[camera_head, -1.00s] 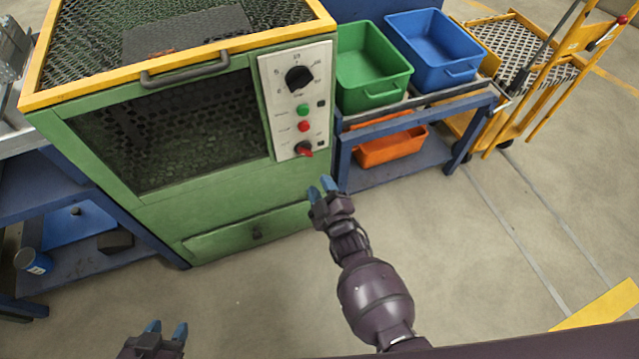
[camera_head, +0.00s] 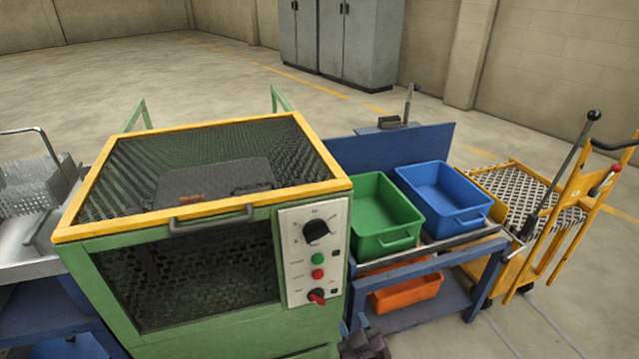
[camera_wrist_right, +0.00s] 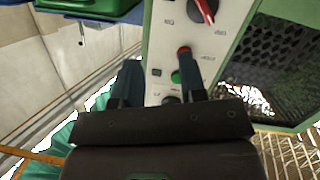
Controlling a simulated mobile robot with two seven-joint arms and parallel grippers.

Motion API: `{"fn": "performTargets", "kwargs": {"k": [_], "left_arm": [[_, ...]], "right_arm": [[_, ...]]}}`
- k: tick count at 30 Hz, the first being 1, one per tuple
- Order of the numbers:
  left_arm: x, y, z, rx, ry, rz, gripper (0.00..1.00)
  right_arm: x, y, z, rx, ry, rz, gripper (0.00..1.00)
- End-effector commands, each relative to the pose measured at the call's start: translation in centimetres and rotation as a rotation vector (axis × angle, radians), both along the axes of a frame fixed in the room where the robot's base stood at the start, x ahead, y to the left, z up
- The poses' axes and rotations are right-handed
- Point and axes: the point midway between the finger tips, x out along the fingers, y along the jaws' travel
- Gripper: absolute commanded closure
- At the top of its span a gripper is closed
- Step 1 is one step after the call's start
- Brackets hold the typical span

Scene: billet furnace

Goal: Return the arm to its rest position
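My right gripper (camera_head: 354,323) shows at the bottom edge of the head view, just right of the green furnace's (camera_head: 200,285) lower front corner. Most of its arm is out of frame. In the right wrist view its two dark fingers (camera_wrist_right: 160,85) stand apart with nothing held between them. The furnace control panel (camera_head: 314,252) faces it, with a dial, green and red buttons and a red knob (camera_head: 317,296); the panel also shows inverted in the wrist view (camera_wrist_right: 160,35). My left gripper is out of view.
The furnace has a yellow-framed mesh top. Right of it, a blue bench (camera_head: 410,263) carries a green bin (camera_head: 385,240) and a blue bin (camera_head: 450,215), with an orange bin (camera_head: 405,295) below. A yellow trolley (camera_head: 545,255) stands farther right. Grey cabinets (camera_head: 350,45) stand behind.

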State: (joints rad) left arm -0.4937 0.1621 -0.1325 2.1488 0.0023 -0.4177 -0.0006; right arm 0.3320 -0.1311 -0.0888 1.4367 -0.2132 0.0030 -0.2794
Motion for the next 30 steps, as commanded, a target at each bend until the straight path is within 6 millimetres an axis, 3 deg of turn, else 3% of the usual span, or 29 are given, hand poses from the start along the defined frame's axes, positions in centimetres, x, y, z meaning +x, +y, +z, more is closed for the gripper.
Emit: {"fn": "performTargets", "kwargs": {"k": [1, 8, 15, 21, 27, 30], "left_arm": [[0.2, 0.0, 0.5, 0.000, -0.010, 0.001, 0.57], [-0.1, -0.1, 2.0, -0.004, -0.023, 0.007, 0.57], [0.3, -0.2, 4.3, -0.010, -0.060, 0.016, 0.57], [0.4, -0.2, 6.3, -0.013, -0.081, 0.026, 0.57], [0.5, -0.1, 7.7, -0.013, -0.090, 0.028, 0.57], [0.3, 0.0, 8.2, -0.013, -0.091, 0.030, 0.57]], "right_arm": [[-0.5, -1.4, 1.5, 0.030, 0.012, -0.023, 0.62], [-5.8, -7.6, 5.0, 0.168, 0.133, -0.122, 0.62], [-14.1, -13.0, 8.0, 0.241, 0.247, -0.201, 0.62], [-21.4, -16.2, 9.9, 0.229, 0.315, -0.237, 0.62], [-28.0, -18.4, 9.6, 0.189, 0.393, -0.268, 0.62], [-30.3, -19.1, 9.0, 0.176, 0.431, -0.282, 0.62]]}}
